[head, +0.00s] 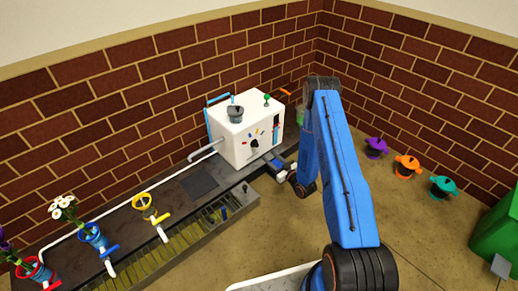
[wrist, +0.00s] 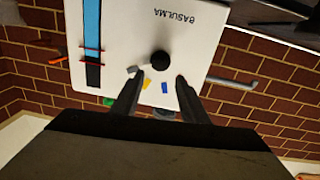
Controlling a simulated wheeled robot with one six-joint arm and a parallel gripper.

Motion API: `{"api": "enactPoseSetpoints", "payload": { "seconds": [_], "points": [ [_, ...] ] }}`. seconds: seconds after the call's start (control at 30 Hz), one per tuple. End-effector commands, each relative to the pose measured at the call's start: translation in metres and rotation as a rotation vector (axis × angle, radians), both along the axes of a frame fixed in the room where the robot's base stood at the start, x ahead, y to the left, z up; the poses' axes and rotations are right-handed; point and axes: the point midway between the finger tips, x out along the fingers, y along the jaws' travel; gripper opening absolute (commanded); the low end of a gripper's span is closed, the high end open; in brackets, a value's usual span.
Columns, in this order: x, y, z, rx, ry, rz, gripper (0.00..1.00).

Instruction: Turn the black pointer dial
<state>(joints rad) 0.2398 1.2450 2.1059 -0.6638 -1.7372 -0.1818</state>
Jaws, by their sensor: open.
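The black pointer dial (head: 255,143) is on the front face of the white box (head: 229,149). In the wrist view, the dial (wrist: 160,58) shows as a dark round knob just beyond my fingertips, with small grey, yellow and blue marks beside it. My gripper (wrist: 158,80) is open, with one finger to each side of the dial's line and nothing between them. The fingers look short of the dial; I cannot tell the exact gap. In the head view my gripper (head: 282,172) is low in front of the box. Which way the pointer faces is unclear.
The box's front has a blue gauge strip with red bands (wrist: 92,35). A grey pot (head: 235,114) stands on top. A dark bench with flower pots (head: 92,237) runs left. Purple, orange and teal lidded pots (head: 407,165) stand right. Brick walls close the back.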

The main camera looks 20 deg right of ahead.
Motion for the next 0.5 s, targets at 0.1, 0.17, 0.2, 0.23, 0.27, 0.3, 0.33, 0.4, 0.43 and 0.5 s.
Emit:
{"api": "enactPoseSetpoints", "payload": {
  "seconds": [0.1,0.17,0.2,0.23,0.27,0.3,0.33,0.4,0.43,0.5],
  "points": [
    [0.020,0.010,0.001,-0.001,-0.003,0.002,0.40],
    [0.029,0.014,0.001,0.000,-0.002,0.003,0.40],
    [0.036,0.017,0.001,-0.001,-0.003,0.002,0.40],
    [0.041,0.019,0.001,-0.001,-0.002,0.001,0.40],
    [0.046,0.021,0.001,-0.001,-0.001,0.002,0.40],
    [0.052,0.024,0.001,0.000,-0.002,0.002,0.40],
    [0.057,0.026,0.000,-0.001,-0.003,0.002,0.40],
    [0.067,0.030,0.000,-0.001,-0.002,0.001,0.40],
    [0.071,0.032,0.001,-0.001,-0.003,0.001,0.40],
    [0.079,0.035,0.000,0.000,0.000,0.002,0.40]
  ]
}}
